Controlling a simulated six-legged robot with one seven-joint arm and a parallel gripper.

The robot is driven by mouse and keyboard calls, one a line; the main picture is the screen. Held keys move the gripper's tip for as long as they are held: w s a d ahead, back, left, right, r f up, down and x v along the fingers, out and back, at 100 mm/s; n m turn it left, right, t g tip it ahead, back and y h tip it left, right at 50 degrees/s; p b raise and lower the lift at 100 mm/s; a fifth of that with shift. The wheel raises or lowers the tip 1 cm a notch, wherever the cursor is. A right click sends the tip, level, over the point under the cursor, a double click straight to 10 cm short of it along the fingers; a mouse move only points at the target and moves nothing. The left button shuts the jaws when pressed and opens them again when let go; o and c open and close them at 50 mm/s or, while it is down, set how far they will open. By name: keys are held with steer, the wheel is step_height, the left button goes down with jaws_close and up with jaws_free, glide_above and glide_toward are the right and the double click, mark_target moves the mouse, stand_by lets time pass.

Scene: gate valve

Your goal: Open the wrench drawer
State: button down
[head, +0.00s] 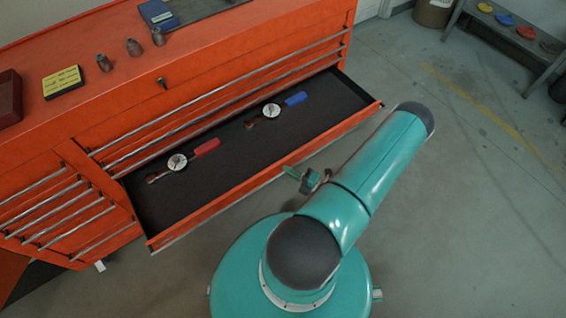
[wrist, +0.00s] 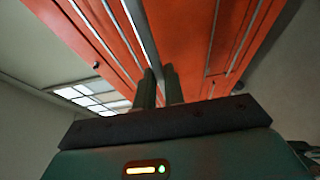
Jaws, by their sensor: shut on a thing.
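The wrench drawer (head: 233,193) of the orange tool chest is pulled well out in the head view, its dark-lined floor bare to see. Two wrenches with round dials lie in it, one with a red handle (head: 206,147) and one with a blue handle (head: 295,99). My gripper (head: 292,172) is at the outer side of the drawer front, partly hidden behind my arm. In the wrist view the two fingers of my gripper (wrist: 161,72) are close together at a silver rail, shut on the drawer handle; the exact contact is hard to see.
Several narrow closed drawers (head: 60,215) are at the left. The chest top (head: 200,60) holds small metal parts, a yellow label box (head: 62,82) and a dark tray (head: 185,10). A bench with coloured discs (head: 505,25) stands at the top right. Floor (head: 460,190) to the right is clear.

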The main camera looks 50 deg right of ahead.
steer(key=shift+s+a, duration=0.2)
steer(key=shift+s, duration=0.3)
steer(key=c, duration=1.5)
jaws_free()
steer(key=s, duration=0.4)
steer(key=s+d, duration=0.1)
steer(key=s, duration=0.8)
steer(key=shift+s+d, duration=0.3)
steer(key=shift+s, duration=0.1)
